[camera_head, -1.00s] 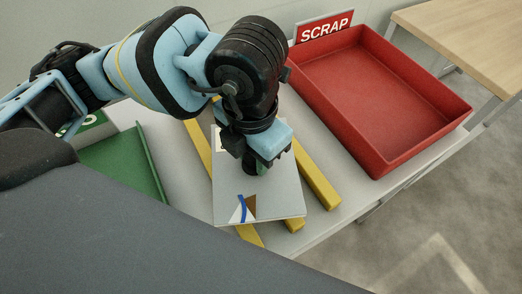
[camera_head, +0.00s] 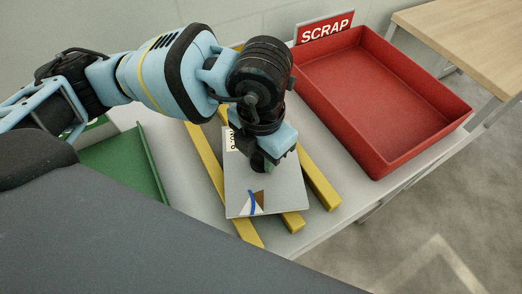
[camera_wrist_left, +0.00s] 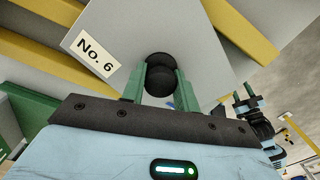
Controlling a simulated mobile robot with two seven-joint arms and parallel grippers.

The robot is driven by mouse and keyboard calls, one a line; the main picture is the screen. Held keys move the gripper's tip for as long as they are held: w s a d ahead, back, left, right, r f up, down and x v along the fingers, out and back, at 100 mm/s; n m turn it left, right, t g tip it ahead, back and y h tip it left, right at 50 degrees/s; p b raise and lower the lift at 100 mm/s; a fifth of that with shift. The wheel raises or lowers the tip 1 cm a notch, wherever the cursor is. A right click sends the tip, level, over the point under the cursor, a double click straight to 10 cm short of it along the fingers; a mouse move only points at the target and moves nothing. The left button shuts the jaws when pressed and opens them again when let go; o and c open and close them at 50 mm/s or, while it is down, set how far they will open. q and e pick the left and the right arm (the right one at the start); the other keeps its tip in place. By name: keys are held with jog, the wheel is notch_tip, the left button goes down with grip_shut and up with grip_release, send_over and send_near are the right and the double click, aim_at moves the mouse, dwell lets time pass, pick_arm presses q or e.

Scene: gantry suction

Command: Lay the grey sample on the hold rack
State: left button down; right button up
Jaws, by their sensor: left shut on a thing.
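The grey sample (camera_head: 290,190) is a flat square plate with a white "No. 6" label and a white, brown and blue patch near its front edge. It is over the yellow bars of the hold rack (camera_head: 320,187); I cannot tell whether it touches them. My left gripper (camera_head: 264,160) is above the plate, shut on a black round suction cup (camera_wrist_left: 160,78) that stands against the plate's face. The plate fills much of the left wrist view (camera_wrist_left: 130,28). My right gripper (camera_wrist_left: 244,97) shows small at the right there, its opening unclear.
A red tray (camera_head: 440,128) with a SCRAP sign (camera_head: 325,28) stands to the right of the rack. A green tray (camera_head: 125,165) is to the left. The white table (camera_head: 178,170) has bare strips between them. A wooden table (camera_head: 470,35) is at the far right.

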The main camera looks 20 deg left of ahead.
pick_arm(q)
jog(key=c, duration=1.5)
grip_release()
jog(key=shift+f, duration=0.2)
jog(key=o, duration=0.4)
jog(key=shift+o, duration=0.2)
jog(key=shift+r, duration=0.1)
notch_tip(320, 180, up, 12)
jog(key=p, duration=0.1)
jog(key=shift+r, duration=0.15)
